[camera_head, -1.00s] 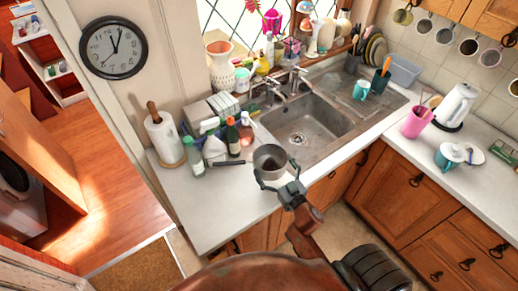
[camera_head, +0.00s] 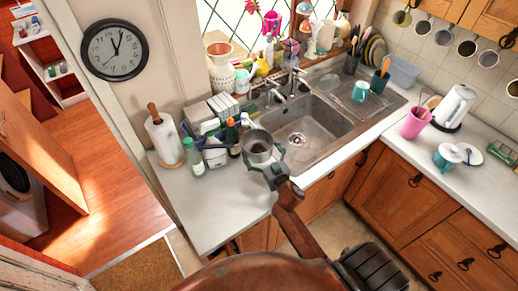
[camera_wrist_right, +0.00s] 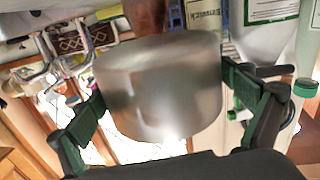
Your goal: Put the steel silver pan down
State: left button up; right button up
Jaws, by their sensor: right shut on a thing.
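The steel silver pan (camera_head: 259,146) is in my right gripper (camera_head: 264,158), near the left front edge of the sink in the head view. Its dark handle points left toward the bottles. In the right wrist view the pan (camera_wrist_right: 160,85) fills the middle, with the green fingers of my right gripper (camera_wrist_right: 165,105) on both sides of it. My right gripper is shut on the pan. I cannot tell whether the pan's base touches the counter. My left gripper is not in view.
Several bottles (camera_head: 194,158) stand close left of the pan on the white counter (camera_head: 215,205). A paper towel roll (camera_head: 164,138) stands further left. The sink (camera_head: 305,128) lies to the right. The counter's front left part is clear.

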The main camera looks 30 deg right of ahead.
jog(key=shift+w+f, duration=0.1)
jog(key=shift+f, duration=0.05)
jog(key=o, duration=1.2)
jog(key=shift+c, duration=0.2)
jog(key=s, duration=1.2)
jog(key=shift+a+b, duration=0.35)
jog(key=shift+b, duration=0.05)
